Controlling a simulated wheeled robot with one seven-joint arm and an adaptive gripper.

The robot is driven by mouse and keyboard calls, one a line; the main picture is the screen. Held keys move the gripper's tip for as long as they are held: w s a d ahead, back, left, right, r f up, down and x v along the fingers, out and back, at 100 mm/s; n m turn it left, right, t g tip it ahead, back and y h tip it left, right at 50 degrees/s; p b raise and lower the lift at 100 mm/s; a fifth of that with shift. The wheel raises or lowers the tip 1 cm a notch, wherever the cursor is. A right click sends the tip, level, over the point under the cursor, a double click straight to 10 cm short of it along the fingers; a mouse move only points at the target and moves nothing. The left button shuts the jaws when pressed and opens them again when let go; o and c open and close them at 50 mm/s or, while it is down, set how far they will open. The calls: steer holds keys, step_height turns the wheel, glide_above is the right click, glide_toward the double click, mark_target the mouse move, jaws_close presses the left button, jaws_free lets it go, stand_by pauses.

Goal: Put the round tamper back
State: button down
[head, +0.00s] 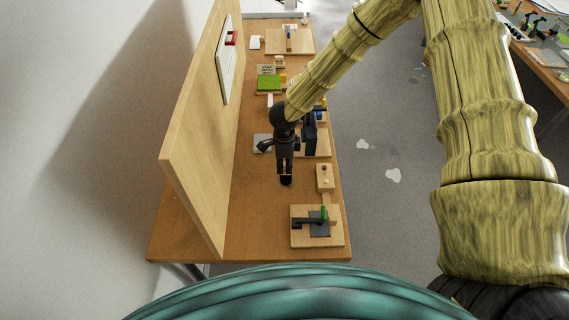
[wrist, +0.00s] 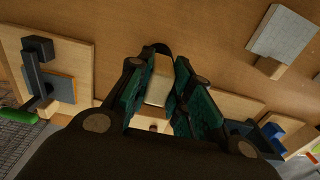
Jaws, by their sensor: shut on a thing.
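My gripper (head: 285,170) points down above the brown table, left of a small wooden block (head: 325,180). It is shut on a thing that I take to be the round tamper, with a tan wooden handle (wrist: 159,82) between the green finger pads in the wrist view. A dark round end (head: 286,181) shows below the fingertips in the head view. I cannot tell whether it touches the table. The small block has a dark round spot or knob on top; I cannot tell which.
A wooden board with a dark clamp-like piece (head: 312,223) and a green part stands nearest me. A tall wooden panel (head: 200,130) runs along the left. A grey plate (head: 263,143) lies behind my gripper. The table between panel and near board is clear.

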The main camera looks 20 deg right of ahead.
steer(key=shift+f, duration=0.1)
steer(key=c, duration=1.2)
jaws_free()
step_height(320, 180, up, 12)
